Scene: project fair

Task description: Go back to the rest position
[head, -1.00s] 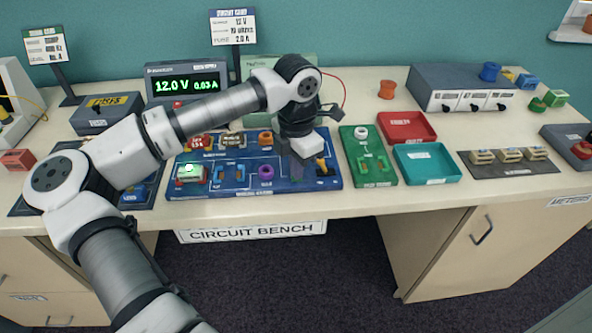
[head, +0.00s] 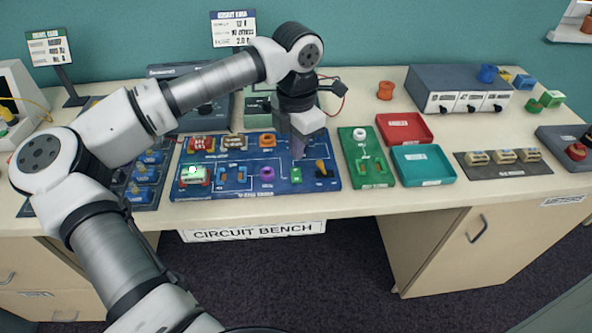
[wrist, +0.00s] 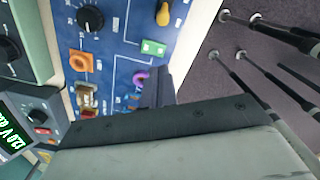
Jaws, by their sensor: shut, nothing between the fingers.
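My gripper (head: 299,152) is shut and empty, above the right part of the blue circuit board (head: 218,194) on the bench. In the wrist view a dark finger (wrist: 157,86) of it shows over the board. Below it in the head view are a small green block (head: 296,174) and a switch with an orange-yellow lever (head: 320,167). A purple ring-shaped part (head: 267,173) sits to the left.
A green board (head: 377,179), a red tray (head: 426,138) and a teal tray (head: 452,174) lie to the right. A grey box (head: 430,85) stands behind them. In the wrist view the power supply's green display (wrist: 16,137) is lit. Free air lies above the bench.

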